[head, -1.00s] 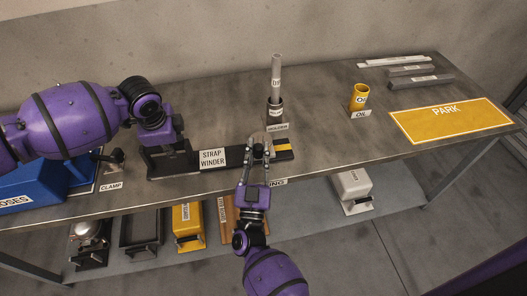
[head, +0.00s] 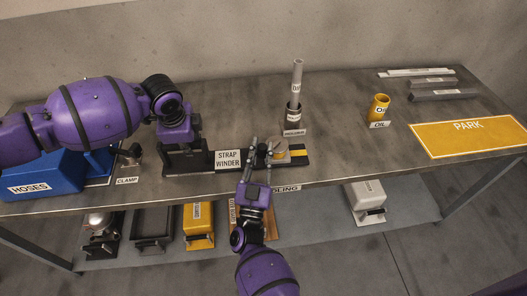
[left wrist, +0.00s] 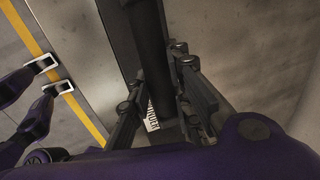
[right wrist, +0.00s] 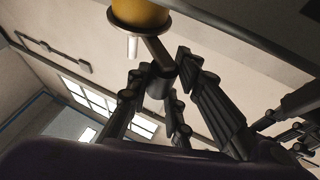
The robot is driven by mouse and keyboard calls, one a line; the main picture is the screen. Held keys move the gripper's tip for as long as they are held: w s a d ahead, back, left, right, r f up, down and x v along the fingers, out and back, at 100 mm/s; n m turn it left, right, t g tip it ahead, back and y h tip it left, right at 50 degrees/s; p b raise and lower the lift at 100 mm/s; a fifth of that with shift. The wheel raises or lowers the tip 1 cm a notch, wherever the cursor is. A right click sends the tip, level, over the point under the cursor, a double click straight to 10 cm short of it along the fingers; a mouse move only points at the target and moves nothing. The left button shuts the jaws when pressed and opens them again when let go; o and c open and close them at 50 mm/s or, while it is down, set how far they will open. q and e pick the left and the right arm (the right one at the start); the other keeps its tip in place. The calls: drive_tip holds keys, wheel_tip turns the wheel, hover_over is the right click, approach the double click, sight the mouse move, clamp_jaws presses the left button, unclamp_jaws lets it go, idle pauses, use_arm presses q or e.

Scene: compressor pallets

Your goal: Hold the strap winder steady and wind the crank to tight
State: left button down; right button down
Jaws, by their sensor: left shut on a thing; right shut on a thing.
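The strap winder is a long black base (head: 207,165) with a white name plate (head: 228,158) on the workbench. Its yellow-topped drum (head: 279,150) stands near the right end. My left gripper (head: 183,148) is shut at the base's left end; in the left wrist view its fingers flank a dark upright bar (left wrist: 150,60). My right gripper (head: 258,148) comes from the front and is shut on the crank's dark knob (right wrist: 160,85), just left of the drum. In the right wrist view the crank arm runs from the knob to the yellow drum (right wrist: 140,12). The fingers partly hide the crank.
A holder (head: 293,116) with a grey rod stands behind the winder. A yellow oil cup (head: 379,107), grey bars (head: 440,94) and a yellow PARK area (head: 467,139) lie to the right. A blue hoses box (head: 40,172) and a clamp (head: 134,153) are left.

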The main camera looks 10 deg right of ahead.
drive_tip(key=shift+a+f, duration=0.15)
drive_tip(key=shift+a, duration=0.25)
drive_tip(key=c, duration=1.6)
unclamp_jaws()
drive_tip(key=shift+o, duration=0.2)
drive_tip(key=shift+d, duration=0.1)
drive_tip(key=shift+d, duration=0.15)
